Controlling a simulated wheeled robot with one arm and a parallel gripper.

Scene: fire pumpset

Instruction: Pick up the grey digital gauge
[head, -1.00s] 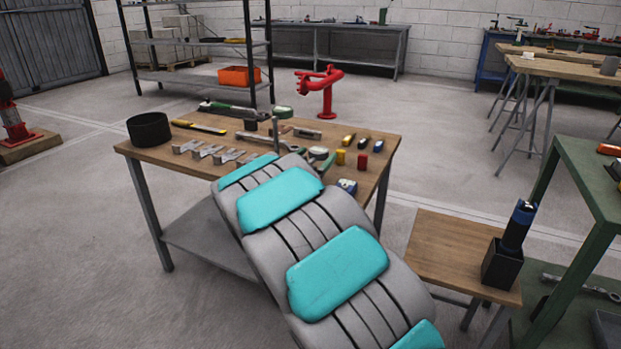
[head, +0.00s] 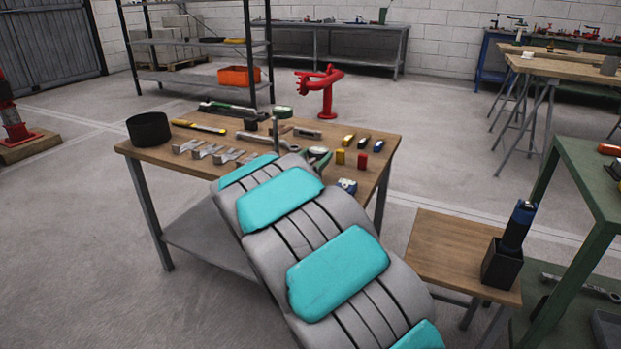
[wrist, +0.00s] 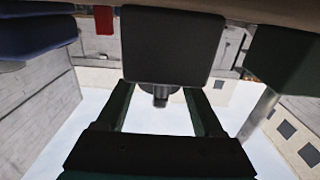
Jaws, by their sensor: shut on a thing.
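In the wrist view my gripper (wrist: 159,92) reaches up from the bottom with two dark green fingers. It is shut on the grey digital gauge (wrist: 172,45), a dark, rounded square body with a short stem pointing down in the picture. The gauge is close to the brown surface along the top edge; I cannot tell whether they touch. The gauge's face is not visible. In the head view my grey and turquoise arm reaches over the wooden table (head: 150,158) and hides most of the gripper and gauge.
The table holds a black round container (head: 149,129), a yellow level (head: 198,127), metal brackets, wrenches and several small coloured blocks. A red block (wrist: 103,20) and a blue object (wrist: 38,36) show in the wrist view. A side table (head: 450,250) stands right.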

